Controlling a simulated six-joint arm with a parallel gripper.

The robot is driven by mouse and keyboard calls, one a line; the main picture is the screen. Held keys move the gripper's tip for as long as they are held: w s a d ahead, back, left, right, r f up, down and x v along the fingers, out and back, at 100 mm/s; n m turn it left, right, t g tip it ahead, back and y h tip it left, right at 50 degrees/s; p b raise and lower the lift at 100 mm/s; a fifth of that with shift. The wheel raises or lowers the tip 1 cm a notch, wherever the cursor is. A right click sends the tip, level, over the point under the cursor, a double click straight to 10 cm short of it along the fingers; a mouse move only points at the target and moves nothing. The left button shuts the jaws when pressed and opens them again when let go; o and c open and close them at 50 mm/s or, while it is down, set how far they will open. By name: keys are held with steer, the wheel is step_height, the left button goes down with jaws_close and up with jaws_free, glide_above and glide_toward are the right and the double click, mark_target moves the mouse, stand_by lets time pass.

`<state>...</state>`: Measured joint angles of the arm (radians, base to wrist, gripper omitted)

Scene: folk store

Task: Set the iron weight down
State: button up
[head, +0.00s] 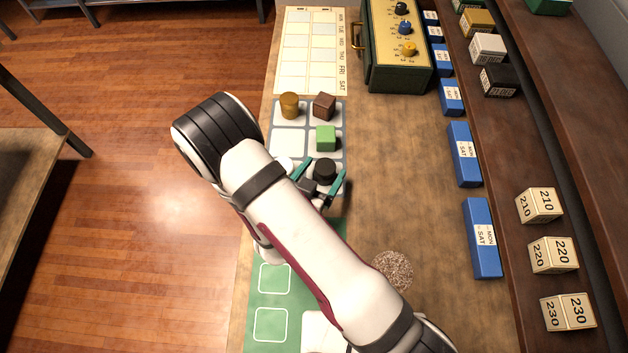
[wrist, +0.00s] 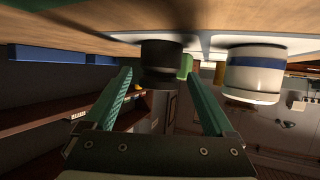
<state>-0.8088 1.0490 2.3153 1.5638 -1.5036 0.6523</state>
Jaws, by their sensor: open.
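The iron weight, a short black cylinder (head: 324,171), stands upright in the lower right cell of the pale grid tray (head: 296,124). My gripper (head: 325,168) is open, with one teal finger on each side of the weight. In the wrist view, the dark weight (wrist: 162,58) shows between and beyond the open fingers (wrist: 158,74), with visible gaps beside it. The tray also holds a brass cylinder (head: 289,105) at upper left, a brown cube (head: 324,106) at upper right and a green cube (head: 325,138) at middle right. The middle left cell is empty.
A white cylinder with a blue band (wrist: 256,72) stands close beside the weight in the wrist view. A green mat (head: 258,300) lies below the tray, partly under my arm. A green box with knobs (head: 398,75) and blue blocks (head: 482,238) stand to the right. A speckled disc (head: 393,270) lies near my arm.

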steer(key=v, duration=1)
steer(key=shift+s+a+r, duration=0.1)
steer(key=shift+s+a, duration=0.05)
steer(key=shift+s, duration=0.1)
steer(key=shift+w, duration=0.1)
steer(key=a+m+g+y, duration=0.1)
steer(key=w+a+m+g+y, duration=0.1)
steer(key=g, duration=0.1)
steer(key=w+a+m+g+y, duration=0.1)
steer(key=shift+a+y, duration=0.4)
step_height(320, 180, up, 9)
steer(key=s+n+g+y, duration=0.1)
steer(key=s+g+y, duration=0.1)
steer(key=g+y, duration=0.25)
steer(key=s+d+r+g+h, duration=0.1)
steer(key=s+d+r+g, duration=0.3)
steer(key=s+d, duration=0.9)
step_height(320, 180, up, 3)
steer(key=shift+s+d+r+n, duration=0.1)
steer(key=shift+s+d+n, duration=0.3)
steer(key=shift+s, duration=0.25)
